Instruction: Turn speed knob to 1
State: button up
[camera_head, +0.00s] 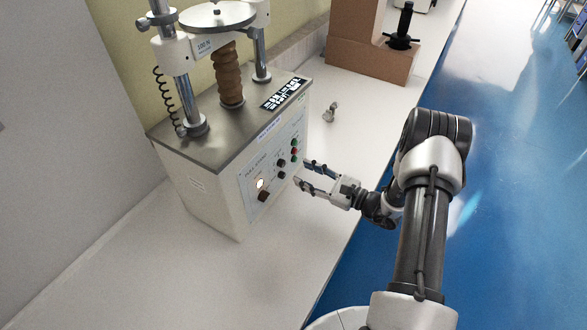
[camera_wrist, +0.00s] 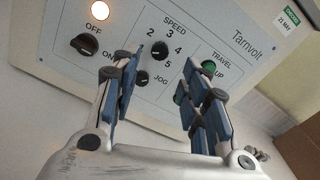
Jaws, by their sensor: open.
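The dark speed knob (camera_wrist: 160,50) is on the machine's light front panel, ringed by the printed numbers 2, 3, 4 and 5. No 1 is readable; a finger may cover it. The knob's exact pointer direction is too small to tell. The knob also shows in the head view (camera_head: 282,163). My gripper (camera_head: 307,174) is open and empty in front of the panel, apart from the knob. In the wrist view its blue-padded fingers (camera_wrist: 162,76) spread to either side, the left one close below-left of the knob in the picture.
A larger OFF/ON knob (camera_wrist: 85,44) and lit lamp (camera_wrist: 99,10) are left of the speed knob. A dark control (camera_wrist: 142,76) sits by JOG. Green travel button (camera_wrist: 208,68) is near the right finger. The white bench (camera_head: 340,125) holds a small metal part (camera_head: 330,112) and brown block (camera_head: 352,58).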

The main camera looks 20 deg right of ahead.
jog(key=v, duration=0.5)
jog(key=shift+s, duration=0.1)
dwell(0.3)
jog(key=s+a+r+n+g+h, duration=0.1)
jog(key=s+a+r+n+g, duration=1.25)
jog(key=a+r, duration=0.3)
jog(key=s+d+r+n+t+h, duration=0.2)
jog(key=s+d+r+n+h, duration=0.1)
jog(key=s, duration=0.4)
jog(key=s+d+r+n+t+h, duration=0.3)
jog(key=s+r+n+h, duration=0.2)
jog(key=s+n+h, duration=0.1)
jog(key=shift+s+n+h, duration=0.4)
jog(key=shift+n+h, duration=0.15)
jog(key=shift+h, duration=0.55)
